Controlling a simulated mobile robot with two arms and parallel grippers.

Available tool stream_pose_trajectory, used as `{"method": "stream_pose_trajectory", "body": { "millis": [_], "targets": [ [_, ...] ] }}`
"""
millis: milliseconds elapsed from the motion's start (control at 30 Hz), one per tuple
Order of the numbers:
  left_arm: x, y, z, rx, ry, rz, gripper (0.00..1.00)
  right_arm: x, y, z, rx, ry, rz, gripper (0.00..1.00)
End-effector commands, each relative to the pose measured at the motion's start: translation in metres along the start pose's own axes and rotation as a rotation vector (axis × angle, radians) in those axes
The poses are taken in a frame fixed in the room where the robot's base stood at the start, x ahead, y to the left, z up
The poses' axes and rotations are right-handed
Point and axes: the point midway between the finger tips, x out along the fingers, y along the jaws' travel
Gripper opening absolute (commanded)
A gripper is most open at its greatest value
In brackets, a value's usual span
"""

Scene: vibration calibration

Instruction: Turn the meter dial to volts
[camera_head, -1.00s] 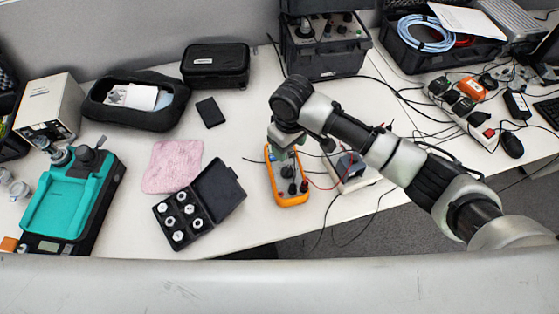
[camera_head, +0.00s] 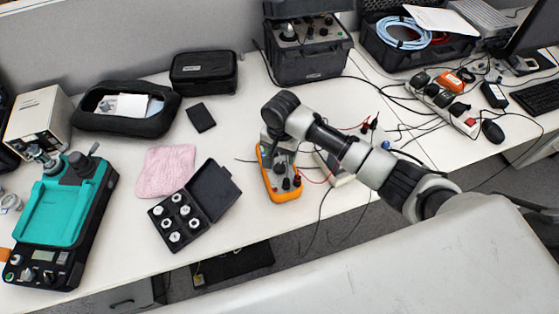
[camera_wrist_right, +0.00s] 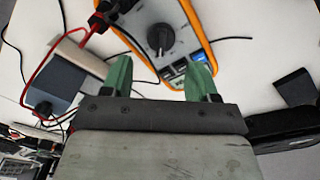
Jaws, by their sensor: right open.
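The orange multimeter (camera_head: 286,194) lies on the white table near its front edge, partly hidden by my right arm in the head view. In the right wrist view the meter (camera_wrist_right: 193,17) shows its orange rim and grey face. Its black dial (camera_wrist_right: 160,38) sits beyond my fingertips, with coloured buttons nearer the gripper. My right gripper (camera_wrist_right: 158,72) has two green fingers spread wide apart with nothing between them. It hangs over the meter; the fingers do not touch the dial. It also shows in the head view (camera_head: 280,158). My left gripper is out of view.
Red and black test leads (camera_head: 318,178) run from the meter toward a small box (camera_head: 335,172) at its right. An open black case of sensors (camera_head: 212,190) and a pink cloth (camera_head: 166,171) lie to the left. A teal-topped device (camera_head: 52,210) stands at far left.

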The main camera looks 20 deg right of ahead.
Motion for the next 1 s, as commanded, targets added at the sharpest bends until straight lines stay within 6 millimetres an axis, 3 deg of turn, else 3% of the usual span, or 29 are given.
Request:
{"method": "stream_pose_trajectory", "body": {
  "millis": [100,300,633,933,1000],
  "targets": [
    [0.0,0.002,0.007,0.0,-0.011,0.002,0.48,0.021,0.0,0.0,-0.001,0.0,0.002,0.59],
    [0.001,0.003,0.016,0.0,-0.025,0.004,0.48,0.041,-0.001,0.0,-0.002,0.0,-0.001,0.59],
    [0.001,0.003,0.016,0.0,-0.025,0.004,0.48,0.044,-0.001,0.0,-0.003,0.001,-0.002,0.59],
    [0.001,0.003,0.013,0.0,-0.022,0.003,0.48,0.044,-0.001,0.0,-0.003,0.001,-0.001,0.15],
    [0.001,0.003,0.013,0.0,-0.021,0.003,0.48,0.044,-0.001,0.0,-0.003,0.001,-0.001,0.13]
  ]
}}
